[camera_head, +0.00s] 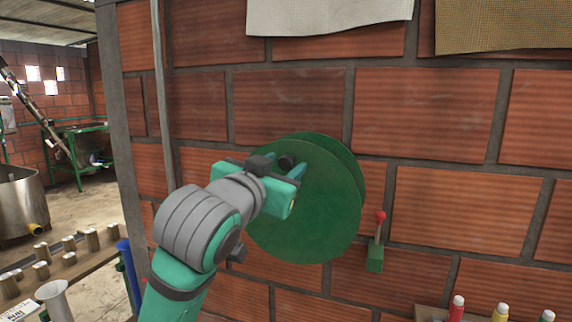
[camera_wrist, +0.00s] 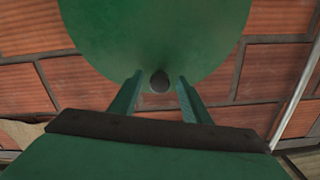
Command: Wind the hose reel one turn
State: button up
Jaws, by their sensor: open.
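The hose reel (camera_head: 325,205) is a pair of green discs mounted on the brick wall, and its front disc also fills the top of the wrist view (camera_wrist: 155,35). A dark round handle knob (camera_head: 287,162) stands out near the upper left of the front disc. My gripper (camera_wrist: 160,79) is open, with its two green fingers reaching toward the disc. The knob (camera_wrist: 159,82) shows between the fingertips, with a gap on each side. In the head view my arm and wrist hide the left part of the reel.
A small green box with a red-tipped lever (camera_head: 375,258) is on the wall right of the reel. Bottles with coloured bodies (camera_head: 500,312) stand at the lower right. Cloths (camera_head: 328,15) hang above. A vertical pipe (camera_head: 163,90) runs up the wall left of the reel.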

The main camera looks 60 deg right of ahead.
jog(key=shift+w+d, duration=0.25)
jog(key=shift+d, duration=0.6)
jog(key=shift+s+d, duration=0.1)
jog(key=shift+s, duration=0.05)
grip_shut()
